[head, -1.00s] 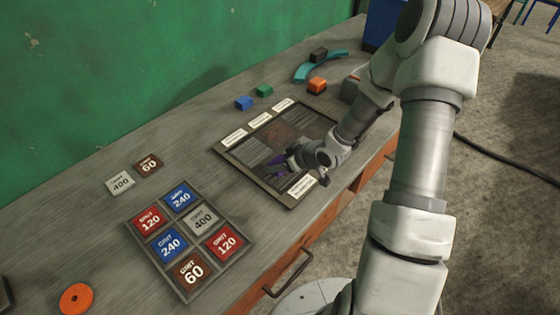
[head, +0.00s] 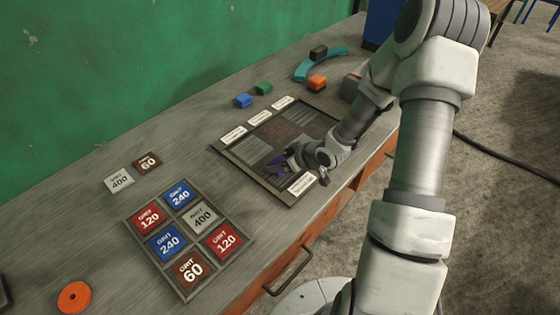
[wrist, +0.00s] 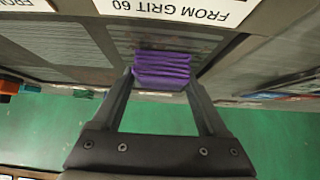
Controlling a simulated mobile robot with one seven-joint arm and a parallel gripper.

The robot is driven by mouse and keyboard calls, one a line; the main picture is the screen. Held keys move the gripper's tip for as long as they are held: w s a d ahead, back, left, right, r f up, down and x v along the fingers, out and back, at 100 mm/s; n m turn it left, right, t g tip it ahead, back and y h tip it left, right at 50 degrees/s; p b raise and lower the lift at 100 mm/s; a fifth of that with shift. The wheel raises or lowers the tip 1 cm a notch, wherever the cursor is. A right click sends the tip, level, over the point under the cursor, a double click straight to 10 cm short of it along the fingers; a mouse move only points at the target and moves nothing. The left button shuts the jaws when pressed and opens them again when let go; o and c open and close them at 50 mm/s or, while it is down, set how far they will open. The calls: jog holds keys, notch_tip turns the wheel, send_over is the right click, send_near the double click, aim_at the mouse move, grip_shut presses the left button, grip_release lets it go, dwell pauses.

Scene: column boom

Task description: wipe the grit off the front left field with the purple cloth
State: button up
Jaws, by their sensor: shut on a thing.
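The purple cloth (wrist: 162,70) is a folded, ridged pad. My gripper (wrist: 160,82) is shut on it, with a finger on each side. In the head view the cloth (head: 277,160) shows only as a small purple bit beside my gripper (head: 287,161), low over the front left part of the dark framed board (head: 229,155). The board has grey striped fields (head: 254,150) and a reddish-brown patch (head: 285,131) near its middle. My gripper and wrist hide part of the front of the board. I cannot tell any grit under the cloth.
White labels (head: 233,135) line the board's back edge; another label (head: 301,184) lies at its front. A tray of grit squares (head: 185,296) stands to the left. Blue (head: 243,101), green (head: 263,88) and orange (head: 317,83) blocks lie behind. A green wall (head: 150,60) bounds the bench.

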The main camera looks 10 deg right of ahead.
jog(key=shift+f, duration=0.2)
jog(key=shift+a, duration=0.15)
jog(key=shift+s+a+r+b, duration=0.1)
jog(key=shift+s+a+b, duration=0.4)
jog(key=shift+a+b, duration=0.15)
jog(key=shift+w+d+p, duration=0.65)
jog(key=shift+d+p, duration=0.3)
jog(key=shift+w+d+p, duration=0.4)
jog(key=shift+d+p, duration=0.05)
jog(key=shift+d, duration=0.2)
jog(key=shift+f, duration=0.2)
